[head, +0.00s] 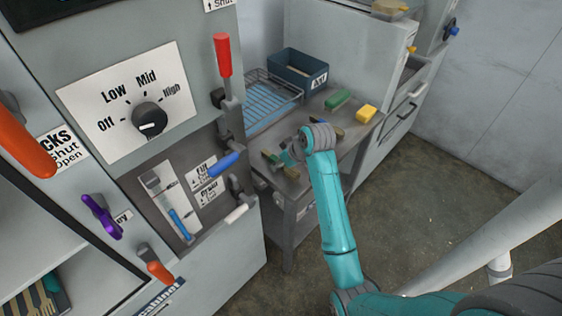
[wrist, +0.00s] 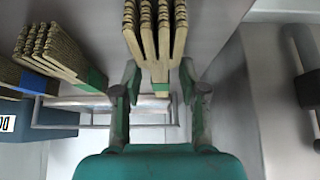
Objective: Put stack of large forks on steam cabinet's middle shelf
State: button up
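In the wrist view a stack of large wooden forks (wrist: 157,40), with a green band low on it, lies ahead between the fingertips of my gripper (wrist: 160,76). The fingers stand apart on either side of its narrow end, with what looks like a gap; contact is unclear. In the head view my gripper (head: 287,157) is low over the worktable, beside small green-banded wooden pieces (head: 291,172); my wrist partly hides this area. The steam cabinet (head: 60,210) is at left, with an opening at its lower left where wooden forks (head: 45,298) show. Its middle shelf is not clearly visible.
The worktable (head: 310,190) holds a wire rack (head: 270,100), a dark blue bin (head: 298,70), a green block (head: 338,99) and a yellow block (head: 366,113). Another fork stack (wrist: 50,52) lies left in the wrist view. Levers, including a blue one (head: 223,164), jut from the cabinet.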

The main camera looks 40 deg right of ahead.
jog(key=shift+r, duration=0.1)
jog(key=shift+r, duration=0.2)
jog(key=v, duration=1.1)
jog(key=shift+s+r, duration=0.25)
jog(key=shift+r, duration=0.05)
